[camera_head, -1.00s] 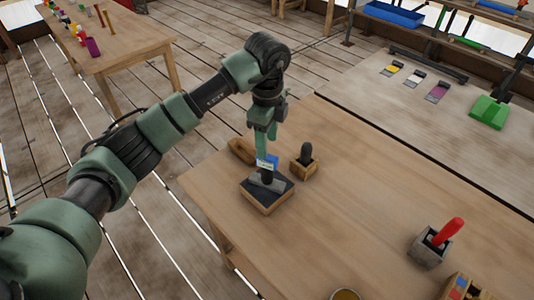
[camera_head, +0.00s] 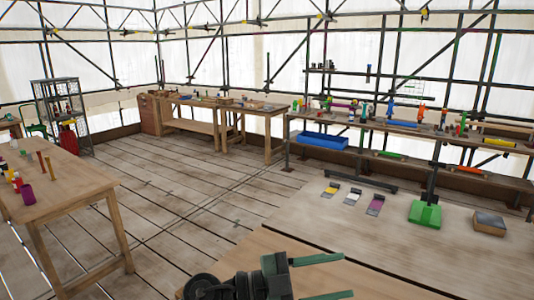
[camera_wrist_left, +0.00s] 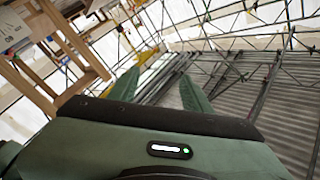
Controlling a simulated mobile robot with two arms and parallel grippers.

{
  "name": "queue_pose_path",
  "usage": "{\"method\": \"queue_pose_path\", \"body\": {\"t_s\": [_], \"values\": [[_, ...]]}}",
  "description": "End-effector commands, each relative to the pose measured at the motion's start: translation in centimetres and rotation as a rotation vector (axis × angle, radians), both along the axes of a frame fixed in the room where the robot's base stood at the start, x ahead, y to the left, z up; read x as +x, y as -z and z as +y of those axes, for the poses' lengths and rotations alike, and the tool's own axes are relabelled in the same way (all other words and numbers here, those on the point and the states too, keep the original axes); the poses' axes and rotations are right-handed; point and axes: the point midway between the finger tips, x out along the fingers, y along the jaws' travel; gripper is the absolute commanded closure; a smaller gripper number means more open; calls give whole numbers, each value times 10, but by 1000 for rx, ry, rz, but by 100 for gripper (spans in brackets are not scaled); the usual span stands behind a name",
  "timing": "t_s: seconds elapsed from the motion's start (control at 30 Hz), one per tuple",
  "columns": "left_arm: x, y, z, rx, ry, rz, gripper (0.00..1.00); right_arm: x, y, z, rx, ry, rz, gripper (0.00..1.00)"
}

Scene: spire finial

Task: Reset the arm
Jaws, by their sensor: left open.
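My left gripper (camera_head: 335,276) is at the bottom of the head view, over the near wooden table (camera_head: 372,277). Its two green fingers point right and are spread apart with nothing between them. In the left wrist view the fingers (camera_wrist_left: 160,88) also stand apart and empty, with scaffold bars and a corrugated surface behind them. My right gripper is not in view. Most of the near table top lies below the head view.
A table with small bottles and a purple cup (camera_head: 27,194) stands at the left. A pale board (camera_head: 400,225) carries colour swatches, a green-based stand (camera_head: 425,214) and a box (camera_head: 489,223). A long shelf with a blue bin (camera_head: 323,140) is behind. The plank floor (camera_head: 190,190) between is clear.

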Motion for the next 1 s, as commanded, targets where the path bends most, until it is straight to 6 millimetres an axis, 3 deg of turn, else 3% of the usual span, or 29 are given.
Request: {"method": "queue_pose_path", "body": {"t_s": [0.1,0.17,0.27,0.33,0.5,0.67,0.8,1.0], "values": [[14,-36,29,-273,-198,22,51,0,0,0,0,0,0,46],[27,-47,53,-383,-323,48,51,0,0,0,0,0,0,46],[48,-47,102,-516,-557,117,51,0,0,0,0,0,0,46],[60,-33,140,-569,-731,187,51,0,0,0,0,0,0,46],[68,32,223,-560,-1112,401,51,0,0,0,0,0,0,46],[42,112,278,-418,-1382,635,51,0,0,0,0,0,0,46],[-3,180,308,-222,-1534,853,51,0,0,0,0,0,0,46],[-89,253,326,104,-1608,1138,51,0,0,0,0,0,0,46]]}}
